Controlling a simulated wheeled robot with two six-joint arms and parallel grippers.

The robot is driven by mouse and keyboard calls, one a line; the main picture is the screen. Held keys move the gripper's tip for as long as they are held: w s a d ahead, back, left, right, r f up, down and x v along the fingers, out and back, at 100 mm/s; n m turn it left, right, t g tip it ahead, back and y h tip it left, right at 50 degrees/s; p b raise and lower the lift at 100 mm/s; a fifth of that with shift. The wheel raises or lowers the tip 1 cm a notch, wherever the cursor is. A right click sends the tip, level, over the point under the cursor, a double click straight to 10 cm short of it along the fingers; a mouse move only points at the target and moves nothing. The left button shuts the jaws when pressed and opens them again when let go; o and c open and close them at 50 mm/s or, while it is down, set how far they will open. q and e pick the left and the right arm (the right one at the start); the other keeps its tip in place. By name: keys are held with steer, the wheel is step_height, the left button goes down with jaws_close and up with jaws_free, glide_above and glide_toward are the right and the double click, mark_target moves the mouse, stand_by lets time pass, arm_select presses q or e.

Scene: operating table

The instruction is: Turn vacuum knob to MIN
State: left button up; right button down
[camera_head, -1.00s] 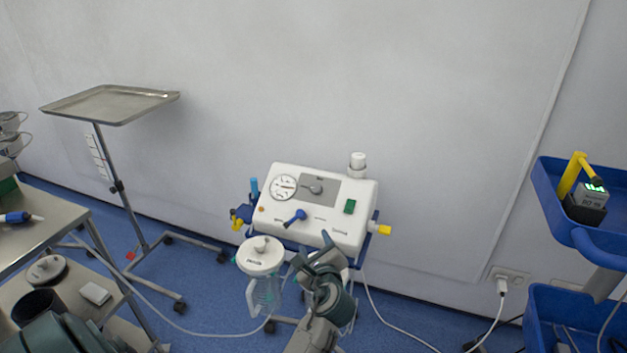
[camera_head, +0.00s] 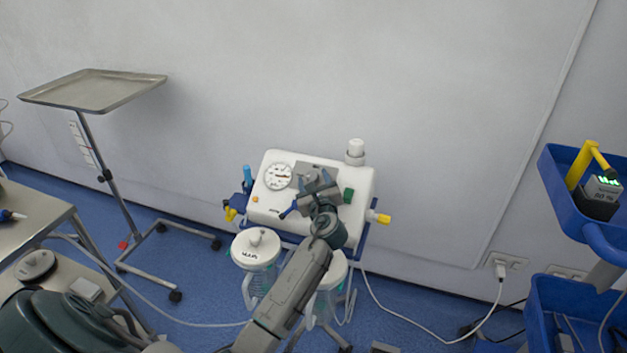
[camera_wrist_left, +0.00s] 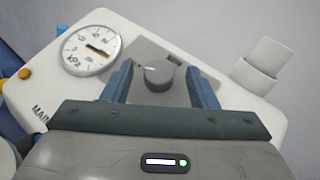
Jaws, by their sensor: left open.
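The white suction unit (camera_head: 268,206) stands against the wall in the head view. Its grey vacuum knob (camera_wrist_left: 158,75) sits on a grey plate and shows clearly in the left wrist view, with a pale mark on its upper left side. My left gripper (camera_head: 317,180) is over the panel. In the left wrist view its open fingers (camera_wrist_left: 158,70) lie on either side of the knob, with a gap showing at each side. Whether they are down at knob height I cannot tell. The round gauge (camera_wrist_left: 91,49) is left of the knob. My right gripper is not in view.
A blue lever (camera_head: 287,211) and a green switch (camera_head: 348,195) are on the panel near my gripper. A white cylinder (camera_wrist_left: 259,66) rises at the unit's back right. Lidded jars (camera_head: 256,248) hang in front. A tray stand (camera_head: 92,91) is at left.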

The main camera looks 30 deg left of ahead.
arm_select(q)
steer(key=shift+w+a, duration=0.2)
steer(key=shift+c, duration=0.2)
steer(key=c, duration=0.9)
steer(key=shift+c, duration=0.2)
steer(key=shift+d+r+n+g, duration=0.1)
steer(key=shift+n+g, duration=0.2)
steer(key=shift+n, duration=0.1)
